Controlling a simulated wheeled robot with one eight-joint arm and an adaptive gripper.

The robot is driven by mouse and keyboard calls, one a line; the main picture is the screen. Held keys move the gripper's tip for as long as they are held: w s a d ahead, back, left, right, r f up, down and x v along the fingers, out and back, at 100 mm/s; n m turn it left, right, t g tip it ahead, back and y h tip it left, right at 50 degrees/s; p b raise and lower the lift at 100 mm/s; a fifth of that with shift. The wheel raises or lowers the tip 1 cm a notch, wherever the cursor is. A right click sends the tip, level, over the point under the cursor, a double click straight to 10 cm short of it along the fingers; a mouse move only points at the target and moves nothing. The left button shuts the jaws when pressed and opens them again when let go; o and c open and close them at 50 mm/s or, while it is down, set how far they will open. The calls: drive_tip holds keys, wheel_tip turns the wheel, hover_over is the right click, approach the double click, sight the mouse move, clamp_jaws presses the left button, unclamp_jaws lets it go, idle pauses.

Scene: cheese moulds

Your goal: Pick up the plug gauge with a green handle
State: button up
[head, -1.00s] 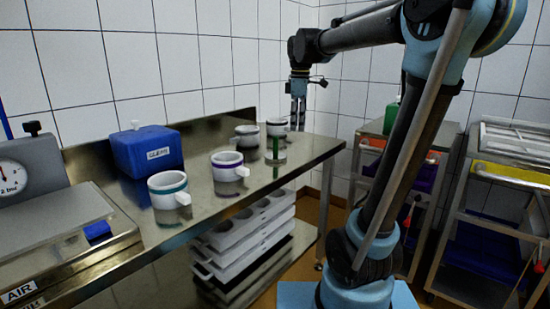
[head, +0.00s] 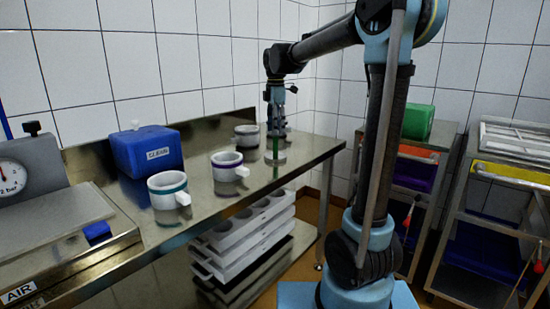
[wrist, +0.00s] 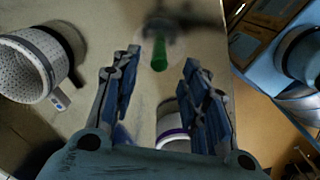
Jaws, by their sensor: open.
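The plug gauge with a green handle (head: 275,149) stands upright on the steel bench near its right end, its pale round base on the top. In the wrist view the green handle (wrist: 159,54) lies between and beyond my fingertips; its base is blurred. My gripper (head: 275,129) points down just above the handle in the head view, open, with its fingers on either side in the wrist view (wrist: 162,62). I cannot tell whether the fingertips reach down past the handle's top.
A purple-banded white mould (head: 228,166) stands left of the gauge, a teal-banded mould (head: 168,190) nearer.

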sight(276, 155)
drive_tip(key=shift+w+f, duration=0.1)
drive_tip(key=shift+f, duration=4.7)
drive_tip(key=shift+c, duration=0.2)
clamp_jaws()
